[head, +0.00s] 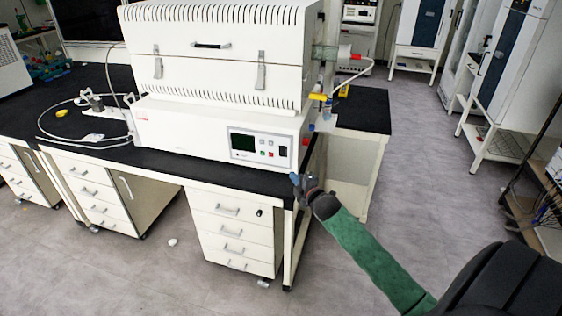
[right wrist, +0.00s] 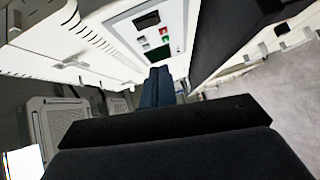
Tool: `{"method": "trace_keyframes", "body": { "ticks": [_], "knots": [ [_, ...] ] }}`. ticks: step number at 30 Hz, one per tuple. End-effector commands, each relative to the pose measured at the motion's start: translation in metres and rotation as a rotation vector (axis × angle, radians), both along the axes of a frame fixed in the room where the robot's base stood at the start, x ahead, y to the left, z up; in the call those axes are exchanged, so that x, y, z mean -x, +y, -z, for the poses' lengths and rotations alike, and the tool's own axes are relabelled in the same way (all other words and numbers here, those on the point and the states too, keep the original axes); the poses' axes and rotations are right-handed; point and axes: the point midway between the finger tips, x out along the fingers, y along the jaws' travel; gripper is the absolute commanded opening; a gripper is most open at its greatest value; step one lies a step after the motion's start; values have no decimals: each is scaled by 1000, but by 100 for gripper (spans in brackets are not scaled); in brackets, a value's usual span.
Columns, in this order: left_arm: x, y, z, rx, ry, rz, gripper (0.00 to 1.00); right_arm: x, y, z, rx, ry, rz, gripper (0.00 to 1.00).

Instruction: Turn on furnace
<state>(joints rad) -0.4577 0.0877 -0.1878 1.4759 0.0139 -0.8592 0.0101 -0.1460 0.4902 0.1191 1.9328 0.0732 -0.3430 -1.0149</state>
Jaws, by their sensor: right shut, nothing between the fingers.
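The white furnace (head: 210,58) stands on a black bench top. Its control panel (head: 261,148) is on the lower front, with a dark screen, small green and red buttons and a black switch (head: 283,152). The panel also shows in the right wrist view (right wrist: 153,34), with the green button (right wrist: 166,40) and red button (right wrist: 164,31). My right gripper (head: 295,179) is shut and empty, just below and right of the panel, apart from the buttons in the head view. Its fingers (right wrist: 157,78) point toward the panel in the wrist view. My left gripper is not in view.
The black bench top (head: 185,167) has a narrow free strip before the furnace. White drawers (head: 231,236) stand below. A side bench (head: 362,108) is at the right, with open grey floor (head: 415,170) beyond it. Cables (head: 75,138) lie left of the furnace.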

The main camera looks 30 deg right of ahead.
Motion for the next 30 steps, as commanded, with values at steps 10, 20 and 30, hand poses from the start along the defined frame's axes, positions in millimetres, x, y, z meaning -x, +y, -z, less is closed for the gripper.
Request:
{"method": "trace_keyframes", "body": {
  "ticks": [10, 20, 30],
  "knots": [
    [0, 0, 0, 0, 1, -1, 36, 0, 0, 0, 40, 4, -3, 0],
    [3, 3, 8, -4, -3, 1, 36, -12, -1, -1, 37, 4, -2, 0],
    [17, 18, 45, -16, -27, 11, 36, -59, -4, 2, 36, 5, -2, 0]
  ]
}}
